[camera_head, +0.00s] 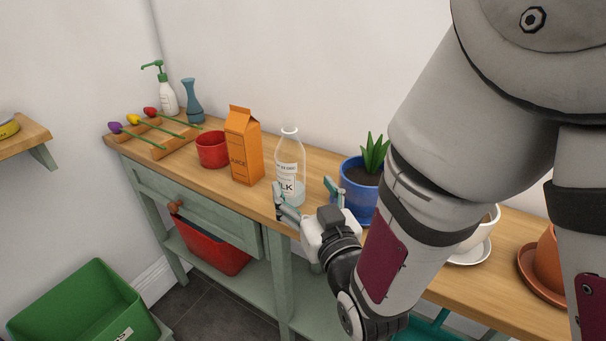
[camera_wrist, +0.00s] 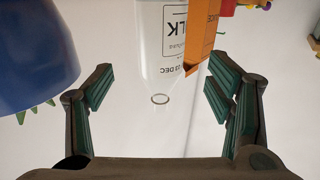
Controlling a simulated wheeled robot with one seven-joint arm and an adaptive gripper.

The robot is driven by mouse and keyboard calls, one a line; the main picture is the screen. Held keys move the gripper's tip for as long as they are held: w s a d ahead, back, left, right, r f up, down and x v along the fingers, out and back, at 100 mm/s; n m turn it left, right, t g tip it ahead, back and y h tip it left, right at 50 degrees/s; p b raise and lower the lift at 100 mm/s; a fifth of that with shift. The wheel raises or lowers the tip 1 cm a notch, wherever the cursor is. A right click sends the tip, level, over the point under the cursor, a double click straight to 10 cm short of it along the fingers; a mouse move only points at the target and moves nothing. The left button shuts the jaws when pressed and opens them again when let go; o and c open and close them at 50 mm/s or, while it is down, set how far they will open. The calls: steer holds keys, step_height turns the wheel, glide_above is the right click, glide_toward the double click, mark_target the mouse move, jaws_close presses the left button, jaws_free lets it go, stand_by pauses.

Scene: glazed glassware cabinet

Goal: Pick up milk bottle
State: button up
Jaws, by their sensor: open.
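The milk bottle (camera_head: 289,156) is clear with a narrow neck and a white label reading "LK". It stands upright on the wooden table top in the head view. My gripper (camera_head: 308,190) is open at the table's front edge, just in front of the bottle; its fingers partly cover the bottle's lower part. In the wrist view, the bottle (camera_wrist: 164,75) appears upside down, its mouth between and beyond my open fingers (camera_wrist: 161,100). I see no finger closed on it.
An orange juice carton (camera_head: 243,146) stands left of the bottle, with a red pot (camera_head: 212,150) beyond. A blue plant pot (camera_head: 360,190) stands close on the right. A cup and saucer (camera_head: 471,252) and a terracotta pot (camera_head: 549,262) stand farther right.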

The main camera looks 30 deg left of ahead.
mark_target(295, 174)
steer(key=shift+w+a+f+b, duration=0.1)
steer(key=shift+w+a+b, duration=0.15)
steer(key=shift+b, duration=0.55)
steer(key=x, duration=0.2)
steer(key=shift+w+a, duration=0.15)
steer(key=shift+a, duration=0.15)
steer(key=shift+x, duration=2.7)
steer(key=c, duration=1.7)
jaws_close()
steer(key=shift+r, duration=0.25)
